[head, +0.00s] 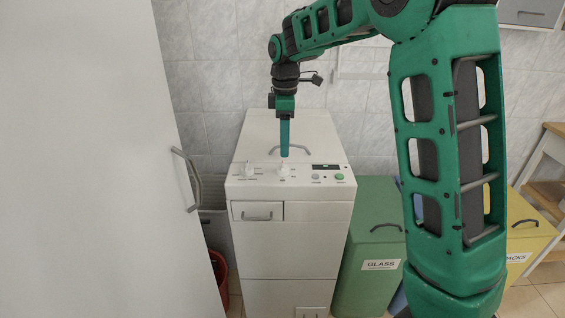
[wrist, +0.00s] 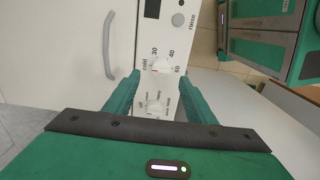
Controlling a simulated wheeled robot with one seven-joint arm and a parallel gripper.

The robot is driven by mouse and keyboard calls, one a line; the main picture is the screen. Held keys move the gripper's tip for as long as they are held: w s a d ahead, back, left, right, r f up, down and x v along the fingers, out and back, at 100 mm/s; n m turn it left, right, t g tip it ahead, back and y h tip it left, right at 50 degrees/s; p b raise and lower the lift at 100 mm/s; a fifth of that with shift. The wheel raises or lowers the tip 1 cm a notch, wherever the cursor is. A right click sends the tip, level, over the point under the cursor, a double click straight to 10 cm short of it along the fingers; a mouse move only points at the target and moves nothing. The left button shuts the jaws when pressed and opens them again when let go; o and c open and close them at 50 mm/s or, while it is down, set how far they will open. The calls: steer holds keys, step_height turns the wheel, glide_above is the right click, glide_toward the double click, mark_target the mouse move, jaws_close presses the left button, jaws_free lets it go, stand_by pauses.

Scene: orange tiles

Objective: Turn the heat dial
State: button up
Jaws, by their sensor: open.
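The heat dial is a white round knob (wrist: 160,66) marked cold, 30, 40 and 60, with a small red mark on it. In the head view it is the right knob (head: 284,171) on the washing machine's (head: 292,237) top panel. My gripper (head: 284,154) points down just above and behind this knob. In the wrist view my gripper (wrist: 160,77) is open, with one finger at each side of the heat dial in the picture. I cannot tell whether a finger touches it. A second white knob (wrist: 155,106) shows between the fingers, nearer the palm.
That second knob (head: 248,170) sits left of the heat dial. A display (head: 326,166) and buttons, one grey and one green, are to the right. A green glass bin (head: 370,235) and a yellow bin (head: 528,232) stand right of the machine. A white door (head: 90,170) fills the left.

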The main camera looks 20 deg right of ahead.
mark_target(283, 164)
steer(key=f, duration=0.8)
steer(key=shift+a, duration=0.3)
